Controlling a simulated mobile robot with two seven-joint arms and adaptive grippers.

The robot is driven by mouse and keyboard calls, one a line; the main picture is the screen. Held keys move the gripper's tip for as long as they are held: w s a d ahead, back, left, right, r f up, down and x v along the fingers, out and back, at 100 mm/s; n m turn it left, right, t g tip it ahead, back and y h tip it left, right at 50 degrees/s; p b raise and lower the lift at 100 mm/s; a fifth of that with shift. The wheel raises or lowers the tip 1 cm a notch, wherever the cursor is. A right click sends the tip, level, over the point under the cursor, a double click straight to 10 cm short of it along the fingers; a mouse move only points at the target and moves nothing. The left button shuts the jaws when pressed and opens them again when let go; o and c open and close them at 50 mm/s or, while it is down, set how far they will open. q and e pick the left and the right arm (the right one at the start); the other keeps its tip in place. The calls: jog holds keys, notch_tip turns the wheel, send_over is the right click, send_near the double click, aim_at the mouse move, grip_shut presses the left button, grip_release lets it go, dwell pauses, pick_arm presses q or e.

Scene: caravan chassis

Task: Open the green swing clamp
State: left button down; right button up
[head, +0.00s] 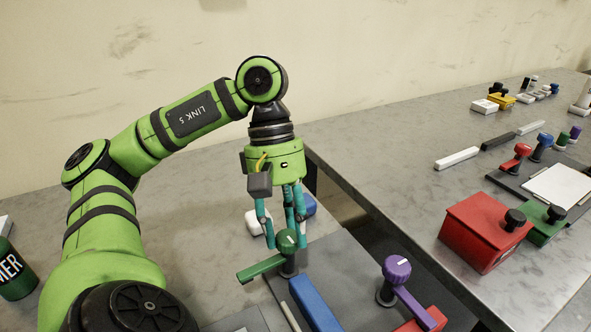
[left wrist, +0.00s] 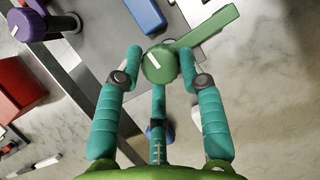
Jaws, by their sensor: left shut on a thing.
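The green swing clamp has a round knob with a white line (head: 287,241) on a dark post and a flat green arm (head: 259,268). In the head view the arm points left, past the edge of the grey plate (head: 345,262). My left gripper (head: 286,246) comes down from above, shut on the green clamp's knob. In the left wrist view the knob (left wrist: 160,66) sits between the fingers (left wrist: 161,56), and the green arm (left wrist: 208,27) points to the upper right. My right gripper is in neither view.
On the same plate stand a purple swing clamp (head: 396,270), a long blue block (head: 315,303) and a red piece (head: 424,320). A white item (head: 257,222) and a blue item (head: 308,205) lie behind my gripper. A red box (head: 485,232) stands on the right-hand worktop, across a gap.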

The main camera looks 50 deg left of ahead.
pick_arm(q)
jog(key=shift+s+d+f+m+g, duration=0.1)
jog(key=shift+s+f+m+g, duration=0.15)
jog(key=shift+m, duration=0.25)
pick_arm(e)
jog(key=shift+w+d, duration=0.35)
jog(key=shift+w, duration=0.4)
pick_arm(q)
jog(key=shift+w, duration=0.1)
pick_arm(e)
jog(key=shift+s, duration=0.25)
